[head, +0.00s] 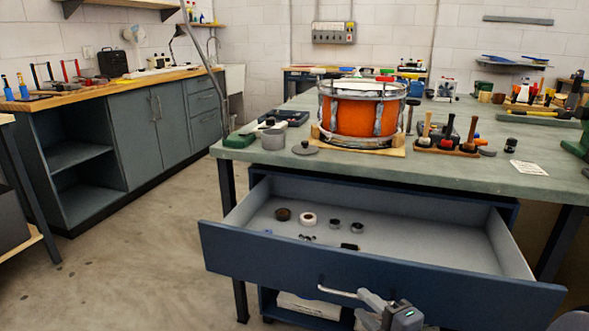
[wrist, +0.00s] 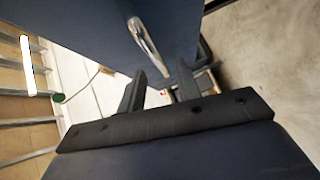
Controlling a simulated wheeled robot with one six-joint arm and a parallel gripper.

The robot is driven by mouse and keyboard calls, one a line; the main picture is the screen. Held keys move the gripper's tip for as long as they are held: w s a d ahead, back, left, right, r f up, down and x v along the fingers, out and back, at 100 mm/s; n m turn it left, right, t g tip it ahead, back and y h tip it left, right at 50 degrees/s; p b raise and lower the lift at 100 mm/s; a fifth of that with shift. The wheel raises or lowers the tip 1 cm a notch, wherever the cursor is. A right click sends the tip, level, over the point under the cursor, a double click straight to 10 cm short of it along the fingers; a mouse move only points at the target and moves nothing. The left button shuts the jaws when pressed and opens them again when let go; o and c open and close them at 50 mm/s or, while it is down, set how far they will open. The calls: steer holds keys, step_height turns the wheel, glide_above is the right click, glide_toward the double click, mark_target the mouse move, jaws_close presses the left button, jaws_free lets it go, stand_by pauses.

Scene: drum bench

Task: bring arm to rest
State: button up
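My gripper (head: 372,300) is in front of the pulled-out blue drawer (head: 270,253), low at the bottom of the head view. In the wrist view my gripper (wrist: 158,82) shows two dark fingers spread apart with nothing between them. The drawer's metal handle (wrist: 148,45) lies just beyond the fingertips in that view. In the head view the handle (head: 337,291) runs toward my gripper; I cannot tell whether they touch.
The open drawer holds a tape roll (head: 308,218) and several small parts. Open floor (head: 150,240) lies to the left, before a grey cabinet (head: 125,139).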

mark_target(355, 298)
steer(key=shift+b+x, duration=0.35)
steer(key=shift+x, duration=1.25)
